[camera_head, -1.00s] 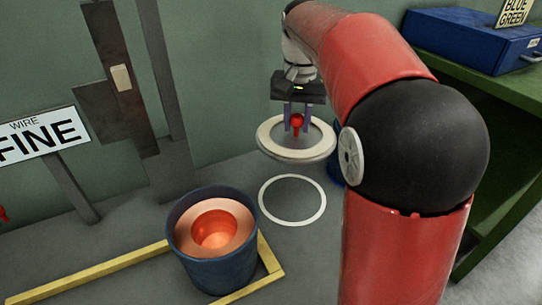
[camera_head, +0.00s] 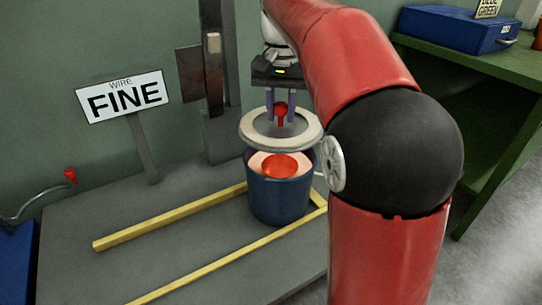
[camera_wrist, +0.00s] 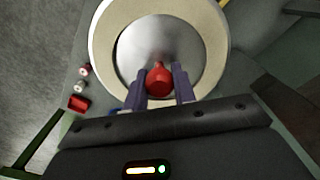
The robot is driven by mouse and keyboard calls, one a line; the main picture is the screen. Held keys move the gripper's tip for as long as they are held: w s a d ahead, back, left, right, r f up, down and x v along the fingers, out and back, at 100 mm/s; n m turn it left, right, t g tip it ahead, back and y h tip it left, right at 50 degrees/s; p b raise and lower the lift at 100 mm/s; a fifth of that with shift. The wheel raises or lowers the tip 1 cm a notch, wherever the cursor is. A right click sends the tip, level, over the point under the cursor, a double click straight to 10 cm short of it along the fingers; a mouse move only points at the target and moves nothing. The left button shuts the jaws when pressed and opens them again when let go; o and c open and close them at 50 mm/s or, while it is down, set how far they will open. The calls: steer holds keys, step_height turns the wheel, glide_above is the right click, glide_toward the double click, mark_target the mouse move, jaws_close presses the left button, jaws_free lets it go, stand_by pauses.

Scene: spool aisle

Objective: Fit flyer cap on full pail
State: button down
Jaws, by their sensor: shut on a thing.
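The flyer cap (camera_head: 258,128) is a pale ring with a grey metal middle and a red knob. My gripper (camera_head: 281,113) is shut on the red knob and holds the cap about level. The cap is above the blue pail (camera_head: 279,199), its near rim apart from the pail's front. The pail has a copper-coloured filling around a red hollow. The cap hides the pail's back rim, so I cannot tell the exact gap or centring. In the wrist view the cap (camera_wrist: 102,45) fills the top middle, with the knob between the fingers of my gripper (camera_wrist: 159,82).
Yellow rails (camera_head: 170,217) bound the pail's bay on the grey floor platform. A "WIRE FINE" sign (camera_head: 122,97) and a dark metal post (camera_head: 214,60) stand behind. A green bench (camera_head: 475,60) with a blue box (camera_head: 455,30) is at the right.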

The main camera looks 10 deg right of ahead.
steer(key=shift+w+f+b, duration=0.1)
steer(key=shift+f+b, duration=0.4)
steer(key=shift+f, duration=3.1)
steer(key=shift+f, duration=0.2)
steer(key=c, duration=1.1)
jaws_free()
steer(key=shift+c, duration=0.2)
